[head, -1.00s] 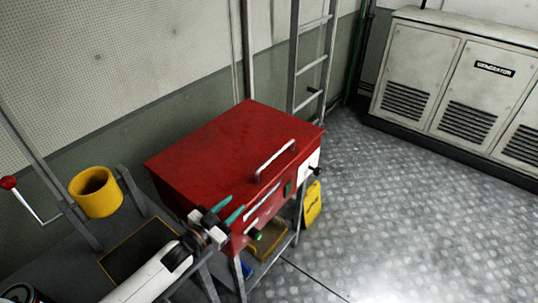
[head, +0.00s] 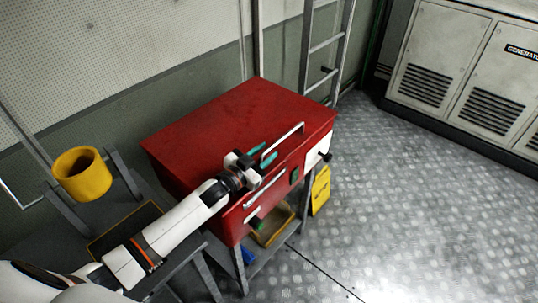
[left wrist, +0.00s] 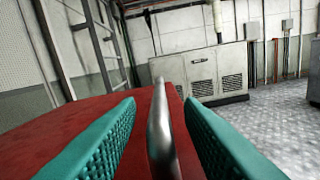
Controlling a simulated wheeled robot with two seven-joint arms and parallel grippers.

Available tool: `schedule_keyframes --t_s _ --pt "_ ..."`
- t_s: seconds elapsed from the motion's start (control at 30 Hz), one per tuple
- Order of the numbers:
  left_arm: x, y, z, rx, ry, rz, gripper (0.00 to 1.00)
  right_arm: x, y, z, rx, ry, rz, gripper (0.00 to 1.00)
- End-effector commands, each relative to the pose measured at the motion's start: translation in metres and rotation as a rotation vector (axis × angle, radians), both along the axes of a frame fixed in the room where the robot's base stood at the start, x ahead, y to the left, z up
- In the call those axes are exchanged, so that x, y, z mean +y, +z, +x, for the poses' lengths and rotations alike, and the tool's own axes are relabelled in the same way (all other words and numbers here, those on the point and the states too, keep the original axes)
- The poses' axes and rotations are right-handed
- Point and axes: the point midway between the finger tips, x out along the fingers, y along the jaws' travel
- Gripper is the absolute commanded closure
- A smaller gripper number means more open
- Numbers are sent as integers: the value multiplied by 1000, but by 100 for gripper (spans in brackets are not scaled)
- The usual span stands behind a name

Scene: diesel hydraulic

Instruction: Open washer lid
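The washer is a red box on a metal stand, and its red lid (head: 225,125) is down. A silver bar handle (head: 283,142) runs along the lid's front edge. My left gripper (head: 263,155) is at the near end of this handle. In the left wrist view, the handle (left wrist: 161,130) stands between the two teal fingers of my left gripper (left wrist: 163,135), with a gap on each side. The left gripper is open. My right gripper does not show.
A yellow cylinder (head: 82,174) stands at the left. A second bar (head: 265,190) is on the washer's front. A ladder (head: 325,45) stands behind the washer and a generator cabinet (head: 465,75) at the back right. The metal floor (head: 420,210) at right is clear.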

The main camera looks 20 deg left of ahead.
Motion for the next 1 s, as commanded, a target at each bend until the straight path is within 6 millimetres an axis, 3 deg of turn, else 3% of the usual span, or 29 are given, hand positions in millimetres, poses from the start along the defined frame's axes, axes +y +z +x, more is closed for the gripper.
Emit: schedule_keyframes --t_s 0.2,0.5,0.73,1.0 --pt "-6 -1 18 1 0 0 66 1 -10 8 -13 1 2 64" --pt "-7 0 20 2 0 1 66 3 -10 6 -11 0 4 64" --pt "-7 0 20 1 0 0 100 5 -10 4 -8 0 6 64" --pt "-7 2 20 1 0 -1 100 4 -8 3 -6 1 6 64"
